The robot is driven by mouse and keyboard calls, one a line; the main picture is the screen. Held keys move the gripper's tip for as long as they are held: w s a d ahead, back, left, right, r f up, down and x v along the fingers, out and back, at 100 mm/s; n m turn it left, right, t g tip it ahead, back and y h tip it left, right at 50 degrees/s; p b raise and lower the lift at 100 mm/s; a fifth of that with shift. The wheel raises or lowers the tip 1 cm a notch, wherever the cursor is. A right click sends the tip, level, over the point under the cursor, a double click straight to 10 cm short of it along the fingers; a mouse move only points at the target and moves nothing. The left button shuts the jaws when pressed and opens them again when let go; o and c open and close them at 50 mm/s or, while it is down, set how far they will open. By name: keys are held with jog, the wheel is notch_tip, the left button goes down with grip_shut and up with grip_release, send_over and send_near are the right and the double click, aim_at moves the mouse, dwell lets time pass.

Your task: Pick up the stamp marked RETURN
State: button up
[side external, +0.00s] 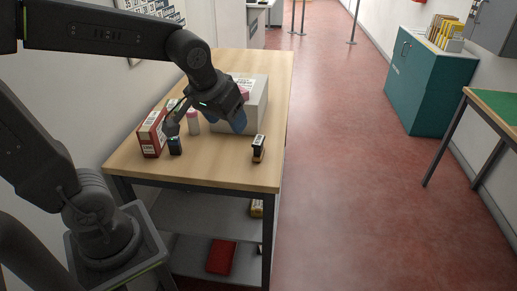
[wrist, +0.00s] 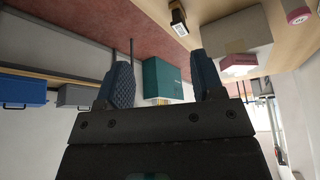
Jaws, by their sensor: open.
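A small black stamp with a pale label and a wood-coloured base (side external: 258,150) stands near the right edge of the wooden table; a similar item shows at the top of the wrist view (wrist: 178,20). A second small dark item (side external: 175,146), perhaps another stamp, stands at the left beside a red box. I cannot read RETURN on either. My gripper (side external: 225,117) is above the table between these two, in front of the grey box. In the wrist view its blue fingers (wrist: 163,66) are wide apart with nothing between them.
The front middle of the tabletop is clear. A teal cabinet (side external: 420,85) stands across the floor.

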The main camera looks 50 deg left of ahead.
aim_at(258, 140)
jog(key=w+a+f+n, duration=0.1)
jog(key=w+a+f, duration=0.1)
jog(key=w+f, duration=0.2)
jog(key=w+a+f+n+g, duration=0.1)
jog(key=w+a+f, duration=0.2)
jog(key=w+f, duration=0.2)
jog(key=w+a+f+n+y, duration=0.1)
jog(key=w+a+f+n, duration=0.1)
jog(key=w+f, duration=0.2)
jog(key=shift+w+a+f, duration=0.25)
jog(key=shift+a+f, duration=0.05)
jog(key=shift+f, duration=0.3)
jog(key=shift+x, duration=2.95)
jog(key=shift+a+r, duration=0.1)
jog(key=shift+c, duration=0.2)
jog(key=c, duration=1)
jog(key=shift+o, duration=0.2)
jog(key=shift+r, duration=0.1)
